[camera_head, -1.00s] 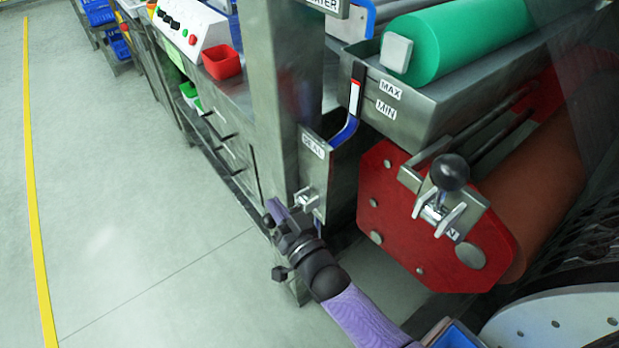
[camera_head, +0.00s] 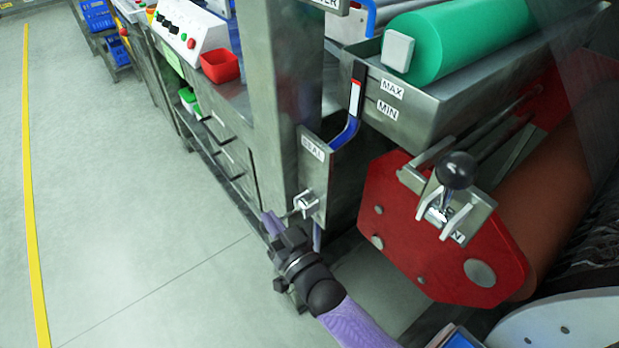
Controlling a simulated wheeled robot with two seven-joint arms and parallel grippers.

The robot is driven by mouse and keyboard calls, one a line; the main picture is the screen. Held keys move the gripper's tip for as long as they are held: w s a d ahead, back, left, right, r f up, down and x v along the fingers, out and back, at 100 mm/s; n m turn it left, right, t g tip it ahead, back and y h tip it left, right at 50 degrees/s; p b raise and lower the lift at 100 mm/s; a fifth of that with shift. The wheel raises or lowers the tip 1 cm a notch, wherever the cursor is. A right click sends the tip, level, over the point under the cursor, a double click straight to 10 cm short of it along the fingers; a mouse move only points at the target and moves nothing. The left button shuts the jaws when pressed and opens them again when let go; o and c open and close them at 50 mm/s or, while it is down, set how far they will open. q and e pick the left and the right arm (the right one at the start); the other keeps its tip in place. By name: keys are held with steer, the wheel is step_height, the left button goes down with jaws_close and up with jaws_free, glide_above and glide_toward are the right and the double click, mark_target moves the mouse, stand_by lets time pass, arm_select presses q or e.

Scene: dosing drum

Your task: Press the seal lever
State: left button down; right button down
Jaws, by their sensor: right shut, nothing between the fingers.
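The plate labelled SEAL (camera_head: 312,152) is fixed beside the grey steel post. Low on it sits the small metal bracket of the seal lever (camera_head: 305,203), from which a thin rod points left toward my gripper. The rod's far end is hidden or too small to make out. My right gripper (camera_head: 272,224) comes up from the bottom on its purple arm. It is shut and empty, just left of and below the bracket. I cannot tell whether it touches the lever. My left gripper is not in view.
A second lever with a black ball knob (camera_head: 455,170) stands on the red end plate (camera_head: 385,225) at right. Above it is a steel trough (camera_head: 440,112) marked MAX and MIN, with a green roller (camera_head: 460,45). Open floor (camera_head: 130,220) lies left.

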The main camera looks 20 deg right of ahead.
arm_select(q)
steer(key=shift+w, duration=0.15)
